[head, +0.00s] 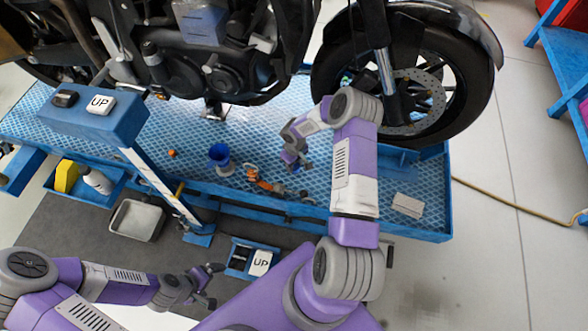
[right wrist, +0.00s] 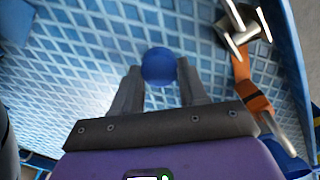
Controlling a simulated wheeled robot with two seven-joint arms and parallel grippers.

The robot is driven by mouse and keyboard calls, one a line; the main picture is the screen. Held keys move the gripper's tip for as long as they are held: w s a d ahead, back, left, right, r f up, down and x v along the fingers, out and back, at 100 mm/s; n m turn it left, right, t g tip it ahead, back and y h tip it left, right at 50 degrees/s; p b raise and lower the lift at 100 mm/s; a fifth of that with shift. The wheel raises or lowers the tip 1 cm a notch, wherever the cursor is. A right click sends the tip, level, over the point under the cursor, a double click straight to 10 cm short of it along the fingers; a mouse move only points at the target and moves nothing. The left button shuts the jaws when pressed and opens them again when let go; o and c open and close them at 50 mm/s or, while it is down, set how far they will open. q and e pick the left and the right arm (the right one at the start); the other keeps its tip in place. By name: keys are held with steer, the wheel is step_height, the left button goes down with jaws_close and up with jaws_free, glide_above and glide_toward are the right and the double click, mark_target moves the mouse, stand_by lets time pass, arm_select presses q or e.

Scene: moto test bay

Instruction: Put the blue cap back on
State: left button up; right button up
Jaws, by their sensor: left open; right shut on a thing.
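The blue cap (right wrist: 159,66) is round and sits between the fingertips of my right gripper (right wrist: 160,74) in the right wrist view. My right gripper is shut on it, above the blue lift deck. In the head view, my right gripper (head: 300,163) is over the deck in front of the motorcycle (head: 185,78), and I cannot make out the cap there. The opening that the cap fits cannot be told. My left gripper (head: 210,285) is open and empty, low at the front near the floor pedal box.
On the lift deck (head: 130,135) are a blue funnel (head: 219,155), an orange-and-metal tool (head: 265,182), a small orange piece (head: 172,153) and a pale block (head: 408,205). A blue control post (head: 95,115) stands at front left. A grey tray (head: 137,220) and pedal box (head: 250,260) are below.

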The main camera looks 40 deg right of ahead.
step_height(320, 180, down, 3)
steer(key=shift+f+b, duration=0.2)
steer(key=shift+b, duration=0.2)
steer(key=shift+f, duration=0.15)
steer(key=o, duration=1)
